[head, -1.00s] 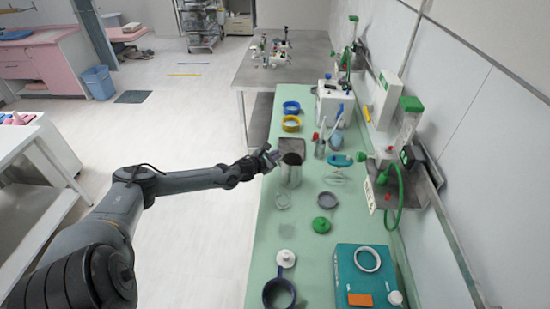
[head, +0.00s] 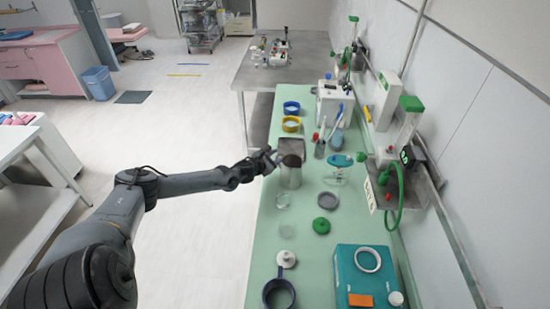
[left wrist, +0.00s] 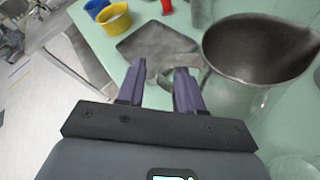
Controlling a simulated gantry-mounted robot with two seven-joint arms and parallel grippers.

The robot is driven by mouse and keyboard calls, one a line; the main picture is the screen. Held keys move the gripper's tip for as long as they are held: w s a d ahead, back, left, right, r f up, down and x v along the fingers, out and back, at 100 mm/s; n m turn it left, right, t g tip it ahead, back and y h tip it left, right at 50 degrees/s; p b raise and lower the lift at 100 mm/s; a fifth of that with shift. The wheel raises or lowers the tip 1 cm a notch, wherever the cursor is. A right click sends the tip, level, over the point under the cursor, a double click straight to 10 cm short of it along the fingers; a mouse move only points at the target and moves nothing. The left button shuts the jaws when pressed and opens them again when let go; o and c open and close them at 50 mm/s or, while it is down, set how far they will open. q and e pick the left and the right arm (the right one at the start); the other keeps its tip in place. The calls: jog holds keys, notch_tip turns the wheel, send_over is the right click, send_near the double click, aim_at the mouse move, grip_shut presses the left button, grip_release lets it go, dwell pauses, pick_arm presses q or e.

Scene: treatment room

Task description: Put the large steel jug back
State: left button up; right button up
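The large steel jug (head: 291,173) stands upright on the green bench, in front of a square dark grey plate (head: 294,147). In the left wrist view the jug (left wrist: 245,85) is at the right, its open mouth up and its handle (left wrist: 180,72) pointing left. The plate (left wrist: 155,42) lies flat behind it. My left gripper (head: 272,160) is at the jug's left side. In the left wrist view its two fingers (left wrist: 160,73) are apart, and the right finger overlaps the handle. Whether it touches the handle is unclear. My right gripper is not in view.
Clear glassware (head: 282,200), a grey disc (head: 327,200) and a green lid (head: 321,226) are nearer. A teal device (head: 366,275) sits front right. A wall shelf (head: 405,190) borders the right side.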

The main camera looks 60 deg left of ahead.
pick_arm(q)
jog(key=shift+r, duration=0.15)
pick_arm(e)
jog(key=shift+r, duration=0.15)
pick_arm(q)
jog(key=shift+s+d+r, duration=0.1)
jog(key=shift+s+d, duration=0.05)
jog(key=shift+s, duration=0.15)
jog(key=p+v, duration=0.1)
jog(key=v, duration=0.5)
jog(key=shift+s+d+p, duration=0.2)
jog(key=shift+s+p, duration=0.15)
jog(key=shift+p, duration=0.05)
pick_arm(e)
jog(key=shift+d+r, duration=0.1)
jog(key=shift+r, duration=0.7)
pick_arm(q)
jog(key=shift+r, duration=0.1)
